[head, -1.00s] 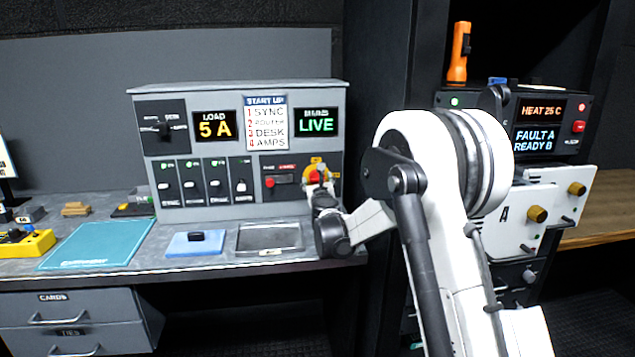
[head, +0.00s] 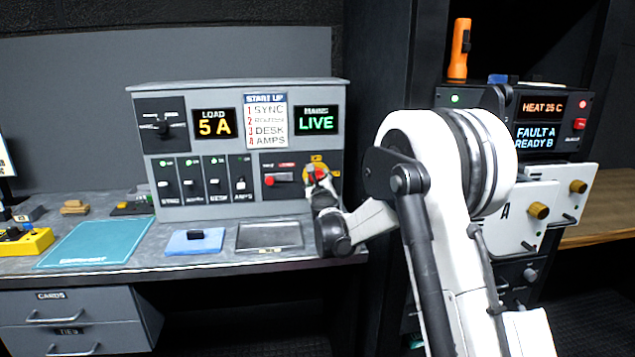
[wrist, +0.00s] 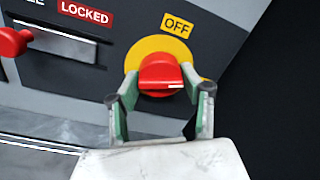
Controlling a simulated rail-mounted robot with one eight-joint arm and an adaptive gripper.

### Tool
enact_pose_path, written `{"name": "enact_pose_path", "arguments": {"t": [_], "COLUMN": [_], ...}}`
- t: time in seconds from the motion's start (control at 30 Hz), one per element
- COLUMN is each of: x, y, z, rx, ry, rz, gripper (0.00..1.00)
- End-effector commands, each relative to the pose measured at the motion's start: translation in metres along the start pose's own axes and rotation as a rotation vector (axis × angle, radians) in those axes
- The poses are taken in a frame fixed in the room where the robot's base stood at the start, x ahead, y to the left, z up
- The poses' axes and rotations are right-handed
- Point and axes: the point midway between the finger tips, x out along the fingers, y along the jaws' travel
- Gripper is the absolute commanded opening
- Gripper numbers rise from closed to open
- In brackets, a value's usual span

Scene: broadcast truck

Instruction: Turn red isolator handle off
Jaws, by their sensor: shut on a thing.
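The red isolator handle (wrist: 160,72) sits on a round yellow plate (wrist: 147,48) on the grey panel. My gripper (wrist: 160,88) has one finger on each side of the handle and is shut on it. A white mark on the handle lies about level, toward the right finger. A yellow OFF label (wrist: 177,25) is above the plate. Another label, lower right, is mostly hidden by the right finger. In the head view the handle (head: 318,173) shows at the panel's lower right, partly hidden by my gripper (head: 322,190). The mains display (head: 317,121) reads LIVE.
Left of the plate are a LOCKED label (wrist: 85,14) and a red knob (wrist: 12,42). The load display (head: 215,124) reads 5 A. A blue pad (head: 195,241) and a grey tray (head: 270,237) lie on the desk below. A rack (head: 540,130) stands right of my arm.

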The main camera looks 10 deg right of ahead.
Motion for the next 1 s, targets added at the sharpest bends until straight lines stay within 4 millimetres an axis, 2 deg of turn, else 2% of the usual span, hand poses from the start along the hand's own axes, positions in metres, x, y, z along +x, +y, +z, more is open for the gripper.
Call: {"name": "enact_pose_path", "arguments": {"t": [1.0], "x": [-0.0004], "y": [-0.0012], "z": [-0.0019], "rx": [-0.953], "ry": [-0.062], "rz": [-0.012], "gripper": [0.15]}}
